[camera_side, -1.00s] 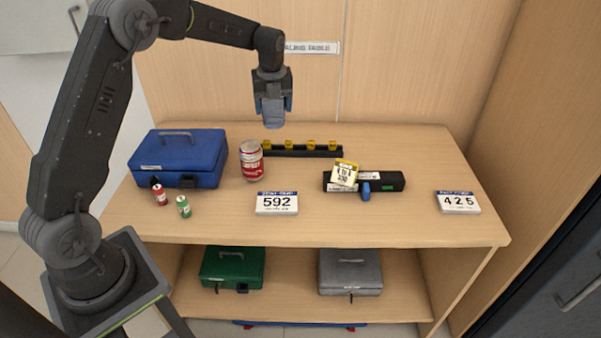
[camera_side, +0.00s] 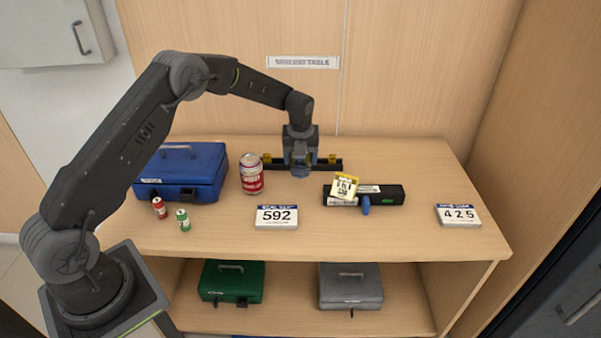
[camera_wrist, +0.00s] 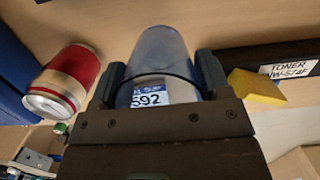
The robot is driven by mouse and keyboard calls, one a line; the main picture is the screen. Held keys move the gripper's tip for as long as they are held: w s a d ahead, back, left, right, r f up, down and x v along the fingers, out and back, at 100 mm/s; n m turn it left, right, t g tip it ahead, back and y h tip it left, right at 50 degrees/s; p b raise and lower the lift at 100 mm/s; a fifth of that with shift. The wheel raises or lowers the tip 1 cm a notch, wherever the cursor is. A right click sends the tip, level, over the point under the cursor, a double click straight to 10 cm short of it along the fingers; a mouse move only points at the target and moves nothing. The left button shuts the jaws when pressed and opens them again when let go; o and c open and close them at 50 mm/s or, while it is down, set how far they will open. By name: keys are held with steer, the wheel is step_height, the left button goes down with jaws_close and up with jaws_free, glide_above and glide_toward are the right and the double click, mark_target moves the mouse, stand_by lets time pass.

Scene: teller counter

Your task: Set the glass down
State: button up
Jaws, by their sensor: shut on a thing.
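The glass is a bluish, see-through tumbler (camera_wrist: 165,50). In the wrist view it sits between the two fingers of my gripper (camera_wrist: 160,80), which is shut on it. In the side view the glass (camera_side: 300,172) shows as a small grey-blue shape under my gripper (camera_side: 300,160), over the back middle of the tabletop (camera_side: 400,235). The gripper points down and hides most of the glass. I cannot tell whether its base touches the table.
A red can (camera_side: 251,175) stands left of the gripper, beside a blue cash box (camera_side: 182,172). A black device with a yellow tag (camera_side: 388,195) is at right. A 592 sign (camera_side: 276,216) stands in front.

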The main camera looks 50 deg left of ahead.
mark_target(300, 170)
steer(key=shift+f, duration=2.3)
steer(key=shift+f, duration=0.1)
steer(key=o, duration=1)
steer(key=shift+f, duration=0.1)
